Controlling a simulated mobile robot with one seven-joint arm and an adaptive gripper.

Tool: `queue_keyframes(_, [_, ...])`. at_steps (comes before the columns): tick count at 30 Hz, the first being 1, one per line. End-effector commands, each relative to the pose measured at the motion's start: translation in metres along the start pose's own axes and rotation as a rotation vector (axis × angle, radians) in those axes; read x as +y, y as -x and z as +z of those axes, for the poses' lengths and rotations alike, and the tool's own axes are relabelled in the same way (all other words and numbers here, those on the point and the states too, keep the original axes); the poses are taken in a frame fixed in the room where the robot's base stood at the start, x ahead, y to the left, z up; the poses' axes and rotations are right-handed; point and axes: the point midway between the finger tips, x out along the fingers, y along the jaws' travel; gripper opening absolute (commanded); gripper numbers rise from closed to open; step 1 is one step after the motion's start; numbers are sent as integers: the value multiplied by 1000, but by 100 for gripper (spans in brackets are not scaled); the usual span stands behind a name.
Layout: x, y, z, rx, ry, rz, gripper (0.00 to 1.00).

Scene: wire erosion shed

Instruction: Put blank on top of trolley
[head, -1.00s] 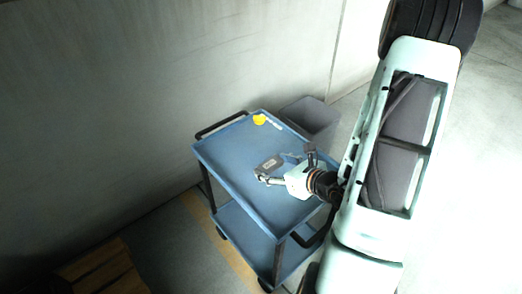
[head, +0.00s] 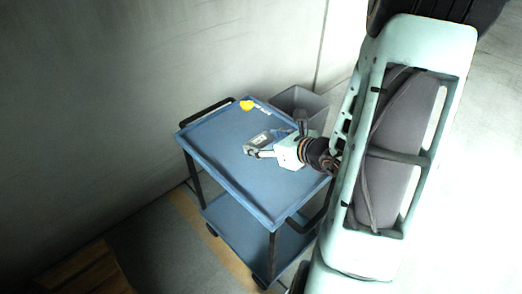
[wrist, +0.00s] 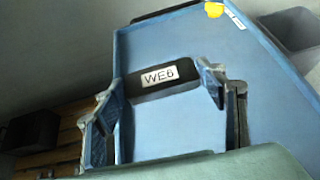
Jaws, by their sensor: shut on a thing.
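The blank is a dark grey block with a white label reading WE6 (wrist: 160,89). It also shows in the head view (head: 257,139) over the trolley top. My gripper (head: 262,148) is shut on it, with one finger at each end of the block in the wrist view (wrist: 160,95). The trolley (head: 225,160) is blue with two shelves and dark handles. Its top tray fills much of the wrist view (wrist: 175,130). The blank is above the tray's middle area; whether it touches the surface I cannot tell.
A yellow object (head: 246,105) and a small white strip lie at the tray's far edge. A grey bin (head: 310,103) stands behind the trolley. A concrete wall rises on the left. Wooden slats (head: 85,275) lie at lower left. Most of the tray is clear.

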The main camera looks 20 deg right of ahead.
Motion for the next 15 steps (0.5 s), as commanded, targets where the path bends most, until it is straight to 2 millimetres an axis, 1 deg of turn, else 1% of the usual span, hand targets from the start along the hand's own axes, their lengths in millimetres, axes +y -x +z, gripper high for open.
queue_keyframes(1, [-6,-10,1,-3,-1,2,23])
queue_keyframes(8, [-33,-53,1,-3,0,2,23])
queue_keyframes(12, [-44,-78,-14,-2,-3,2,23])
queue_keyframes(15, [-51,-93,-21,-2,-1,2,23])
